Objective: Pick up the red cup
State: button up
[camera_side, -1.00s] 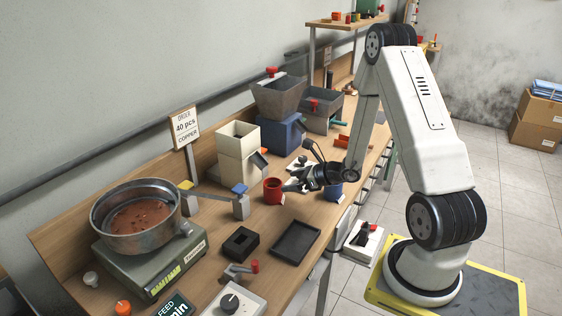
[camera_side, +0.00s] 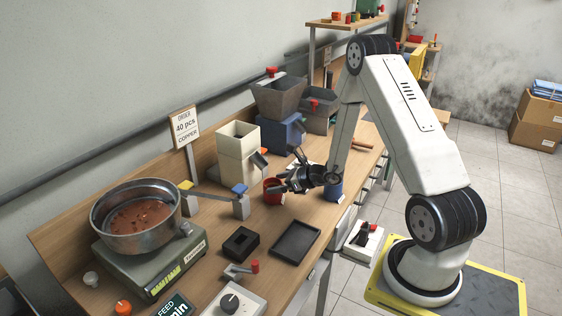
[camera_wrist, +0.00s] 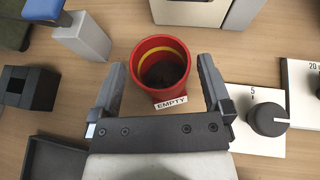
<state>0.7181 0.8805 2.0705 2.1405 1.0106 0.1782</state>
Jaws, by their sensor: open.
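The red cup (camera_wrist: 161,64) stands upright on the bench between my open fingers in the wrist view, slightly ahead of the fingertips. It has a yellow band inside, a dark interior and a tag reading EMPTY at its near side. In the side view the red cup (camera_side: 270,190) is partly hidden by my gripper (camera_side: 287,183), which is at its right side. In the wrist view my gripper (camera_wrist: 161,75) is open, with one finger on each side of the cup. I cannot tell whether either finger touches it.
A black square block (camera_side: 240,242) and a dark tray (camera_side: 295,242) lie nearer. A cream hopper (camera_side: 238,150) stands behind the red cup. A dial box (camera_wrist: 262,120) is on the right in the wrist view.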

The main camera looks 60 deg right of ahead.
aim_at(279, 200)
jog(key=c, duration=1.3)
jog(key=shift+r, duration=0.15)
notch_tip(279, 200, up, 10)
dwell(0.4)
